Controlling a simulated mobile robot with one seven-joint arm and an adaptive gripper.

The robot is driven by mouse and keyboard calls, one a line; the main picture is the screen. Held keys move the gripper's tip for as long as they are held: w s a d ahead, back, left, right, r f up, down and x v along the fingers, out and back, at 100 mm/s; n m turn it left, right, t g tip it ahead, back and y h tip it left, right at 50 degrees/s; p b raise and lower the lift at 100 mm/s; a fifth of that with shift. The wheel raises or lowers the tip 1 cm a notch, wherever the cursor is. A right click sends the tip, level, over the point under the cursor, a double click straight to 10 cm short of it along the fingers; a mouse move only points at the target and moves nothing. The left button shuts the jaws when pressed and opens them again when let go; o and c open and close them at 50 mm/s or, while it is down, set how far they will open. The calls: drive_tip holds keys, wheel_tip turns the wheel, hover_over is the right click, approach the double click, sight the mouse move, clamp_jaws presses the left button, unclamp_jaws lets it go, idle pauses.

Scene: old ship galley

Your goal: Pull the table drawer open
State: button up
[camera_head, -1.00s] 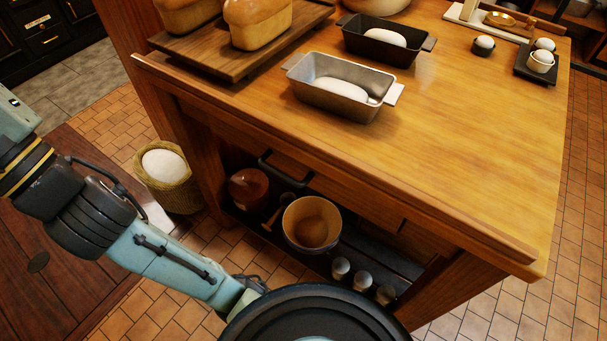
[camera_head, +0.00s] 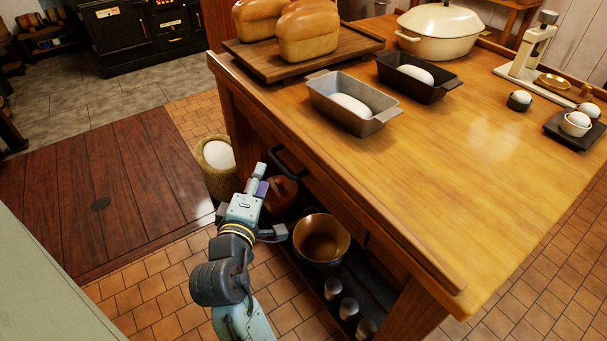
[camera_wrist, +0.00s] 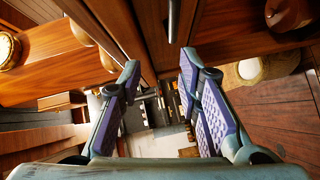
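The wooden table (camera_head: 470,150) stands at the right in the head view. Its drawer (camera_head: 325,195) is a wooden front under the tabletop edge, and it looks shut. In the wrist view, a grey bar that looks like the handle (camera_wrist: 173,20) is at the top centre, beyond my gripper (camera_wrist: 160,66). The two purple-padded fingers are spread apart with nothing between them. The fingertips are near the handle and appear apart from it.
A copper-coloured pot (camera_head: 321,240), a round brown jar (camera_head: 279,195) and several shakers (camera_head: 348,307) stand on the shelf below the drawer. A woven sack (camera_head: 218,160) stands beside the table leg. Loaf tins (camera_head: 352,103) stand on the tabletop. The tiled floor (camera_head: 165,290) before the table is partly clear.

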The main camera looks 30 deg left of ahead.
sight(278, 160)
drive_tip(key=shift+h, duration=0.5)
drive_tip(key=w+f, duration=0.1)
drive_tip(key=w, duration=0.2)
drive_tip(key=w+a+f+p, duration=0.1)
drive_tip(key=w, duration=0.2)
drive_tip(key=w+a+f+p, duration=0.1)
drive_tip(key=w, duration=0.3)
drive_tip(key=shift+f, duration=0.2)
drive_tip(key=shift+c, duration=0.2)
clamp_jaws()
